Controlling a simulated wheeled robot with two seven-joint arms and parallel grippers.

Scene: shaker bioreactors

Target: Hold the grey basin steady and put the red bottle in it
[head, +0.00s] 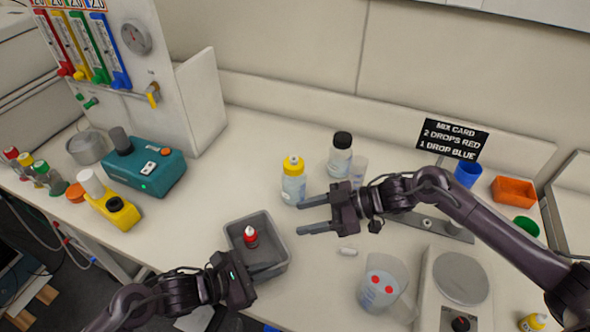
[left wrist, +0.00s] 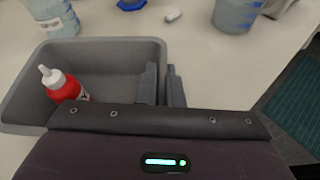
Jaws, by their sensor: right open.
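The grey basin (head: 280,236) stands on the bench in front of me. My left gripper (head: 266,272) is at the basin's near right side. In the left wrist view its fingers (left wrist: 163,82) are close together on either side of the basin's wall, shut on it. My right gripper (head: 315,214) is open and empty, above the bench to the right of the basin.
A yellow-capped bottle (head: 293,181) stands just beyond my right gripper, with a black-capped bottle (head: 341,155) behind it. A measuring beaker (head: 383,285) and a scale (head: 460,278) stand at right. A teal device (head: 145,172) is at left.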

